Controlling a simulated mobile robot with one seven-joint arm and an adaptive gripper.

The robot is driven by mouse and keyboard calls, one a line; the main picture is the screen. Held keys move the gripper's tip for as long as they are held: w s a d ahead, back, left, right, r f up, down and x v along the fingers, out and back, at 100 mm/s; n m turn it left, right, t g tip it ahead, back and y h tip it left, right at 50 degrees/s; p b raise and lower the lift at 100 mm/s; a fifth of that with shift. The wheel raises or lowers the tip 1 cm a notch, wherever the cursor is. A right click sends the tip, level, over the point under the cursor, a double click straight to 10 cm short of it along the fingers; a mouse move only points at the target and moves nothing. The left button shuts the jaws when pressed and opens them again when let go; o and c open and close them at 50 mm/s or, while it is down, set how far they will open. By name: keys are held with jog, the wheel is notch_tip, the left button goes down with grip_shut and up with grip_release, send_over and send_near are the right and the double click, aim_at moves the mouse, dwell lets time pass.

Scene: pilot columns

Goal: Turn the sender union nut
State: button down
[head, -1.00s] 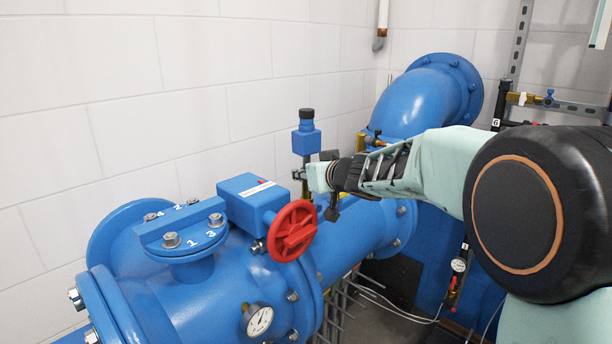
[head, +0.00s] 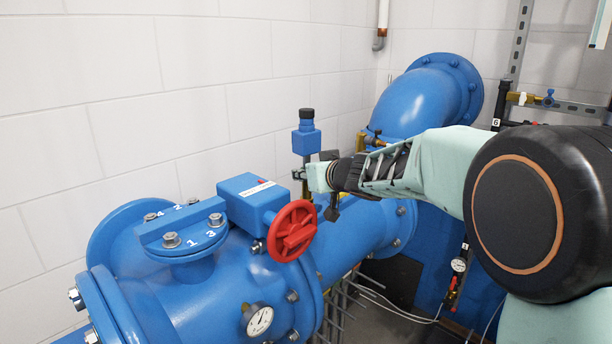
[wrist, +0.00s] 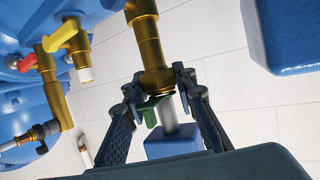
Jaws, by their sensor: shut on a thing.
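The sender (head: 306,140) is a blue block with a black cap on a thin upright stem behind the red handwheel. My gripper (head: 304,176) reaches it from the right, low on the stem. In the wrist view my gripper (wrist: 158,84) has its two dark fingers on either side of a brass fitting, shut on the sender union nut (wrist: 156,80) at its narrower end. The pale stem (wrist: 168,112) runs from there to the sender's blue block (wrist: 172,143). A small green piece (wrist: 148,108) shows between the fingers. The exact finger contact is partly hidden.
A red handwheel (head: 292,231) and blue actuator box (head: 253,200) stand close, left of my gripper. The large blue pipe (head: 350,235) runs below. Brass valves with a yellow handle (wrist: 61,34) and a red handle (wrist: 27,63) are left in the wrist view. The white wall is behind.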

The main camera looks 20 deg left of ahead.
jog(key=shift+r+p, duration=0.1)
jog(key=shift+p, duration=0.7)
jog(key=n+g+y+p, duration=0.2)
jog(key=p, duration=0.5)
jog(key=shift+n, duration=0.3)
jog(key=shift+g, duration=0.3)
jog(key=shift+n+g, duration=0.3)
jog(key=shift+n, duration=0.1)
jog(key=c, duration=1.5)
grip_release()
jog(key=shift+y, duration=0.3)
jog(key=shift+d, duration=0.1)
jog(key=s+d, duration=0.4)
jog(key=d, duration=0.3)
